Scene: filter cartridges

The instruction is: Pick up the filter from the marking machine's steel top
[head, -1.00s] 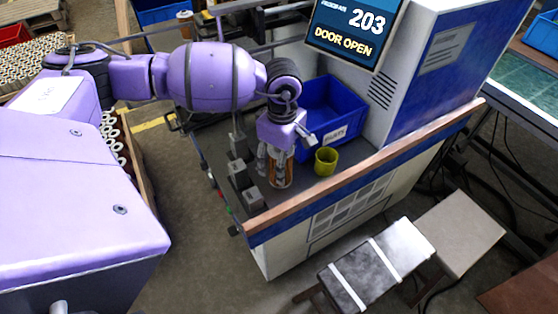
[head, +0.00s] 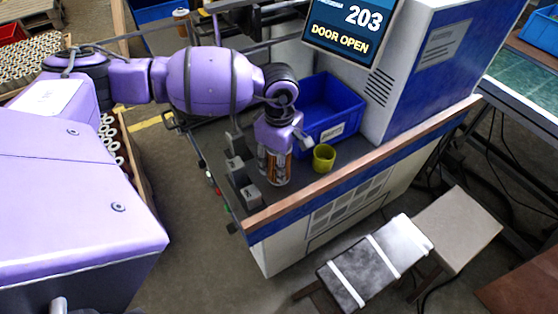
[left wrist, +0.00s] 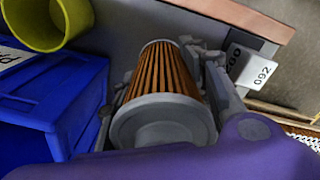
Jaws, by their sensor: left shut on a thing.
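The filter (head: 278,168) is a cylinder with orange-brown pleats and grey end caps. It is upright at the marking machine's dark steel top (head: 299,192), between the grey blocks and the yellow-green cup. My left gripper (head: 274,166) comes down on it from above and is shut on it, with grey fingers on its sides. In the left wrist view the filter (left wrist: 160,85) lies between the fingers (left wrist: 164,75), its wide grey cap toward the camera. I cannot tell whether its lower end touches the steel top. My right gripper is not in view.
A blue bin (head: 340,117) and a yellow-green cup (head: 323,158) stand right of the filter. Grey blocks (head: 240,170) stand close on its left. A copper-coloured rail (head: 362,159) edges the front. The screen (head: 352,30) reads "DOOR OPEN".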

